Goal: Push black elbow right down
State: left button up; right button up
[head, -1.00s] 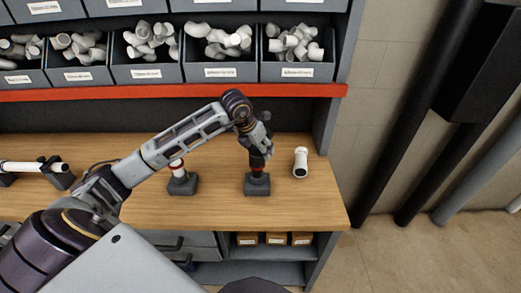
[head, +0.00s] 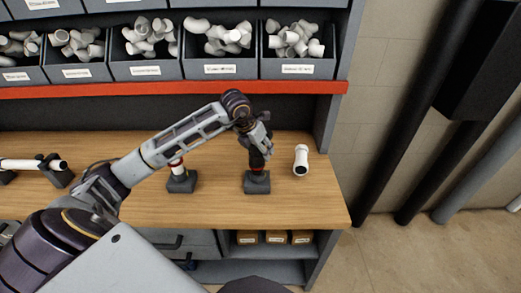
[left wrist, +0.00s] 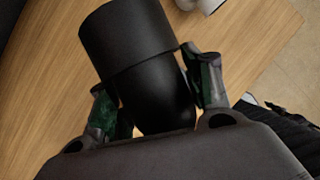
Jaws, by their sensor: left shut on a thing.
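The black elbow (head: 256,160) is above a dark block stand (head: 257,183) on the wooden bench, mostly covered by my left gripper in the head view. My left gripper (head: 260,145) reaches down from above and is shut on the elbow. In the left wrist view the elbow (left wrist: 130,45) is large, smooth and black, with one gripper finger on each side of it (left wrist: 152,88). How deep the elbow sits on the stand is hidden. My right gripper is not in view.
A white fitting (head: 301,161) lies to the right of the stand. Another stand (head: 182,182) holds a white piece with a red band to the left. A white pipe (head: 22,165) is at the far left. Bins (head: 297,69) of fittings line the shelf above the red edge (head: 180,91).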

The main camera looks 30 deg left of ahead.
pick_arm(q)
jog(key=shift+f, duration=0.25)
jog(key=o, duration=1.4)
jog(key=shift+o, duration=0.2)
jog(key=v, duration=1.2)
jog(key=shift+s+f, duration=0.1)
